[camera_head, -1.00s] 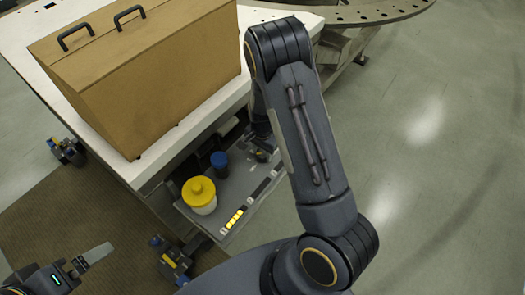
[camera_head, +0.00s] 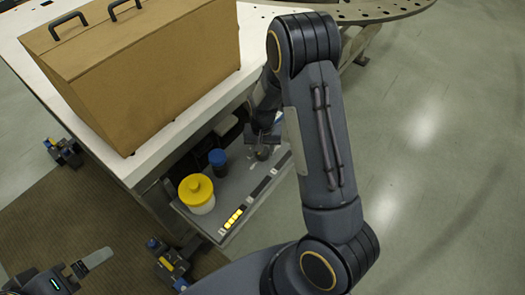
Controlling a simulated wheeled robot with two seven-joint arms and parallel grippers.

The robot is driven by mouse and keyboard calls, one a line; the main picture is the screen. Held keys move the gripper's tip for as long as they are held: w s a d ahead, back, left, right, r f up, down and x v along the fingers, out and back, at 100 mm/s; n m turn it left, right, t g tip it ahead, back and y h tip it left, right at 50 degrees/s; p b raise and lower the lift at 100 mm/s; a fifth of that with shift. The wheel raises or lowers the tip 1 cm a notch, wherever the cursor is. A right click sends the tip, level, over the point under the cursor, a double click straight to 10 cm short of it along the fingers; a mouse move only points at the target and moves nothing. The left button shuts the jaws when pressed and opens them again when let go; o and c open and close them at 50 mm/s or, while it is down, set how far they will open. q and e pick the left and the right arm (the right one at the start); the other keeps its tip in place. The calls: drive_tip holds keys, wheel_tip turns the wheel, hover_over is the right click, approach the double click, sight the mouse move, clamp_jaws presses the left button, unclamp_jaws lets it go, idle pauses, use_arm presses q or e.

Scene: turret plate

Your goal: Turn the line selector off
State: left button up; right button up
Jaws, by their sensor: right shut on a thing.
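A grey panel (camera_head: 232,190) sticks out below the white table top. On it stand a yellow-capped white knob or jar (camera_head: 197,193), a blue-topped dark knob (camera_head: 218,160) and, farther back, a small grey fitting (camera_head: 263,154). I cannot tell for sure which is the line selector; the small fitting is the one at my gripper. My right gripper (camera_head: 263,141) reaches down to that fitting and is shut on it; its fingertips are small and partly hidden. My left gripper (camera_head: 88,264) is at the lower left, away from the panel; its jaw opening is unclear.
A large brown box (camera_head: 155,75) with two black handles stands on the white table (camera_head: 190,122). A round drilled plate (camera_head: 385,10) lies at the top right. Yellow lit segments (camera_head: 233,219) mark the panel's front edge. Open floor (camera_head: 440,170) lies to the right.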

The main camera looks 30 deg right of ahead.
drive_tip(key=shift+n+b, duration=0.35)
drive_tip(key=shift+n, duration=0.55)
drive_tip(key=o, duration=1)
wheel_tip(320, 180, up, 7)
drive_tip(key=shift+w+f, duration=0.1)
drive_tip(key=shift+r, duration=0.5)
